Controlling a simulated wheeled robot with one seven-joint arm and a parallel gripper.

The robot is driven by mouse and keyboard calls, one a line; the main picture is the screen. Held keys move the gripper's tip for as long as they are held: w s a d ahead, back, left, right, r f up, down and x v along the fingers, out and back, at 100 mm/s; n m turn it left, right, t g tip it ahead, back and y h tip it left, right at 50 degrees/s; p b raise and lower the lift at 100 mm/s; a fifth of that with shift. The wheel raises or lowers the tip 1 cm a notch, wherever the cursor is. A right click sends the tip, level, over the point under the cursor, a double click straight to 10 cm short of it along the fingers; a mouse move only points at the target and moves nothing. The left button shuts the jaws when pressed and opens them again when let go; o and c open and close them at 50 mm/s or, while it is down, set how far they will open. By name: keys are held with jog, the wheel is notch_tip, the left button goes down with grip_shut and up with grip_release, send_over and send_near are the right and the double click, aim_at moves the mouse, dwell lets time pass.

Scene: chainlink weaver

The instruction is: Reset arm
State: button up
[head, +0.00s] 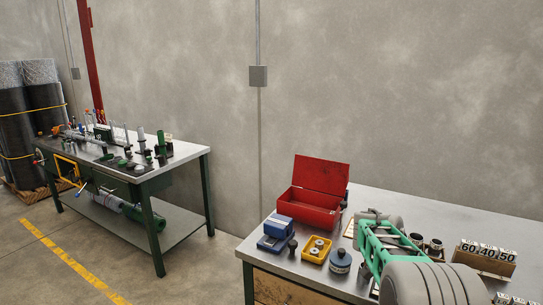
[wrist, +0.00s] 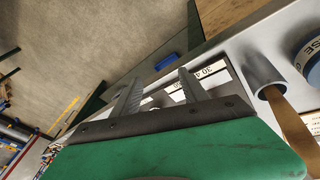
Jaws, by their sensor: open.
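My arm (head: 382,248), with green and grey parts, reaches over the right-hand workbench (head: 455,212) in the head view. In the wrist view my gripper (wrist: 159,76) has its two grey fingers spread apart, with nothing held between them. Behind the fingers are the bench edge and a white label strip (wrist: 212,69). A metal cup (wrist: 262,72) with a tan strip stands to the right of the fingers, apart from them. I cannot clearly make out the fingertips in the head view.
On the bench are an open red toolbox (head: 310,208), a blue box (head: 278,227), a yellow tray (head: 316,250), a round tin (head: 341,262) and a numbered block (head: 485,257). A second bench (head: 185,158) with tools stands left. Floor lies between the benches.

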jog(key=s+a+f+n+y, duration=0.35)
jog(key=s+a+n, duration=0.65)
jog(key=s+a, duration=0.7)
jog(key=s+a+r+t, duration=0.1)
jog(key=r+t, duration=0.1)
jog(key=r, duration=0.2)
jog(key=s+a+r+n+t, duration=0.1)
jog(key=a+r+t, duration=0.1)
jog(key=r, duration=0.3)
jog(key=shift+s+r+n, duration=0.15)
jog(key=shift+s+n, duration=0.15)
jog(key=shift+s, duration=0.1)
